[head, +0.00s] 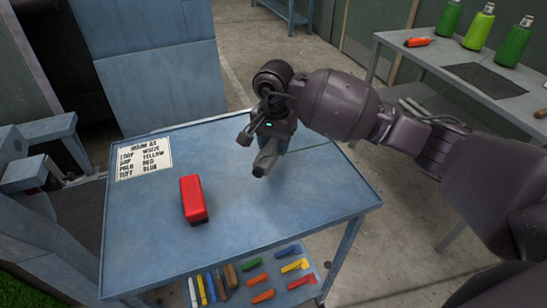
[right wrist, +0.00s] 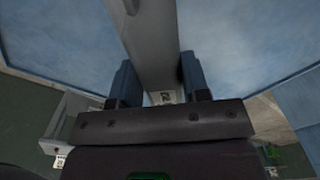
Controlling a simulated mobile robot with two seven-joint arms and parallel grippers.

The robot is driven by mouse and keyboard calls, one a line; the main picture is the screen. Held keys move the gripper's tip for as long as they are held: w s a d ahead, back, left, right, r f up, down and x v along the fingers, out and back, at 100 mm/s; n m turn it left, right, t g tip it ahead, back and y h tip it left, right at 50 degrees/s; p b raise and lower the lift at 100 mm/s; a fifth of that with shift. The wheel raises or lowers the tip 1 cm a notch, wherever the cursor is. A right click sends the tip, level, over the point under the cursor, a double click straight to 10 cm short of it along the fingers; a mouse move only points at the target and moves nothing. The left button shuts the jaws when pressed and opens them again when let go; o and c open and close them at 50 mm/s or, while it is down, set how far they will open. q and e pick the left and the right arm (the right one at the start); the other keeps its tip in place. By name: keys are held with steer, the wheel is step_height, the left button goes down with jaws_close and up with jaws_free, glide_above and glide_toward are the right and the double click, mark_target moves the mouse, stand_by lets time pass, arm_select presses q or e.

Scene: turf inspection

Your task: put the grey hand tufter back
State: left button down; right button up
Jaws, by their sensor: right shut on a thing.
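My right gripper (head: 262,142) is over the back right part of the blue table (head: 265,225). It is shut on the grey hand tufter (head: 266,160), whose end points down toward the front. In the right wrist view the tufter (right wrist: 155,45) runs between the two blue fingers (right wrist: 157,82). I cannot tell whether the tufter touches the table top. Part of it is hidden behind the gripper. My left gripper is not in view.
A red block-like object (head: 193,200) and a lettered card (head: 144,158) lie on the table's left half. A lower shelf holds several coloured tools (head: 262,278). A side bench (head: 480,90) at the right carries several green bottles and an orange tool. The table's front right is clear.

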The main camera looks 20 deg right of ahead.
mark_target(274, 142)
steer(key=shift+f, duration=2.4)
steer(key=shift+f, duration=0.15)
steer(key=o, duration=1.1)
step_height(274, 142, up, 12)
steer(key=shift+r, duration=0.1)
